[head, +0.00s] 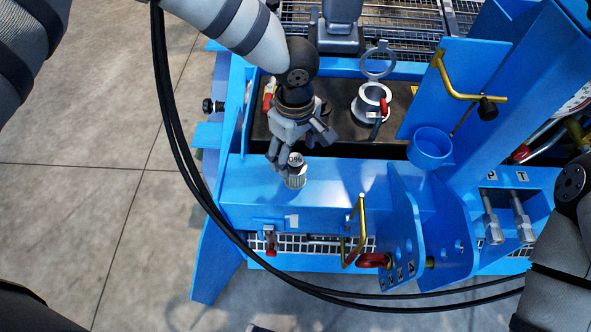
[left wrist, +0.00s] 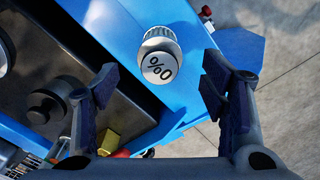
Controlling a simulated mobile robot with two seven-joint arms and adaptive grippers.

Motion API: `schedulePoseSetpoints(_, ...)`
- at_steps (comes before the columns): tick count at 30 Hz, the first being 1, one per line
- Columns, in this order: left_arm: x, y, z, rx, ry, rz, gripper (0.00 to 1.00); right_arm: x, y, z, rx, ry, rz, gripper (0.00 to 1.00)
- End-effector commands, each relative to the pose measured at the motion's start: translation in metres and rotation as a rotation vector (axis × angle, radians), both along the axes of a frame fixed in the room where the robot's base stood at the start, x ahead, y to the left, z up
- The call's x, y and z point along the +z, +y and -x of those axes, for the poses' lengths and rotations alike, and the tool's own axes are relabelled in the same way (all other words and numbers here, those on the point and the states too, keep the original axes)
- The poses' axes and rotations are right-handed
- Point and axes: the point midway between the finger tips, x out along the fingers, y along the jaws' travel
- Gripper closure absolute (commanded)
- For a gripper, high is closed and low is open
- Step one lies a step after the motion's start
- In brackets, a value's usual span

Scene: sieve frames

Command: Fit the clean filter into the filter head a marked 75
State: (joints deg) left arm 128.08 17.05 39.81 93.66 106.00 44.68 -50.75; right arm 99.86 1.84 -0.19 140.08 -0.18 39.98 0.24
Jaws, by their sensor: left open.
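A small metal filter (head: 296,178) with a white marked cap stands on the blue ledge at the front of the machine. In the left wrist view the filter (left wrist: 159,58) shows ahead of the fingers, its cap marking like "%0". My left gripper (head: 300,148) is open and empty just above it, fingertips apart on either side of its line. A filter head (head: 370,104) with a raised ring lid (head: 379,60) and red handle stands in the dark tray, right of the gripper. I cannot read a 75 anywhere. My right gripper is out of view.
Red and yellow parts in the tray are partly hidden by my left gripper. A blue cup (head: 431,147) and a blue plate with a brass handle (head: 470,95) stand to the right. Brass and red fittings (head: 358,235) rise at the front. Black hoses cross in front.

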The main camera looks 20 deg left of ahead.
Motion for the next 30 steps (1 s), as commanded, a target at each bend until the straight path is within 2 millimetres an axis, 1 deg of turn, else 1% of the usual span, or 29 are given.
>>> schedulePoseSetpoints(1,-0.012,-0.001,0.001,-0.001,0.005,-0.002,0.34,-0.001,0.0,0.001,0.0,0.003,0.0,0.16)
schedulePoseSetpoints(3,-0.024,-0.001,0.001,-0.001,0.004,-0.002,0.34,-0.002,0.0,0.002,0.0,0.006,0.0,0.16)
schedulePoseSetpoints(5,-0.031,-0.001,0.001,0.0,0.003,0.0,0.34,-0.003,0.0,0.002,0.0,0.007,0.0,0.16)
schedulePoseSetpoints(7,-0.033,-0.001,0.0,0.0,0.001,0.0,0.34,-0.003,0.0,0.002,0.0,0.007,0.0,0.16)
schedulePoseSetpoints(12,-0.033,-0.001,0.0,0.0,0.0,0.0,0.34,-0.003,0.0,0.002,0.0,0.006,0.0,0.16)
schedulePoseSetpoints(14,-0.033,0.0,0.0,0.0,0.0,0.0,0.48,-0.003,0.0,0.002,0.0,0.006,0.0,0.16)
schedulePoseSetpoints(15,-0.033,0.0,0.0,0.0,0.0,0.0,0.57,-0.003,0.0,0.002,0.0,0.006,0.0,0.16)
schedulePoseSetpoints(17,-0.033,-0.001,0.0,0.0,0.0,0.0,0.7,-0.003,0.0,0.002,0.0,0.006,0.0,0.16)
schedulePoseSetpoints(18,-0.033,-0.001,0.0,0.0,0.0,0.0,0.79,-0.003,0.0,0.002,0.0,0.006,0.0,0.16)
schedulePoseSetpoints(19,-0.033,-0.001,0.0,0.0,0.0,0.0,0.86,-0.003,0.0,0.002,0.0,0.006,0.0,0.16)
schedulePoseSetpoints(20,-0.033,0.0,0.0,0.0,0.001,0.0,0.9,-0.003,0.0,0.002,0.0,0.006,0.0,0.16)
schedulePoseSetpoints(27,-0.032,-0.001,0.0,0.0,0.0,0.0,0.9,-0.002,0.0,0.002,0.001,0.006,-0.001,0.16)
schedulePoseSetpoints(30,-0.026,-0.001,0.0,0.0,-0.001,0.0,0.9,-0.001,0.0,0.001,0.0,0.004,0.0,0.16)
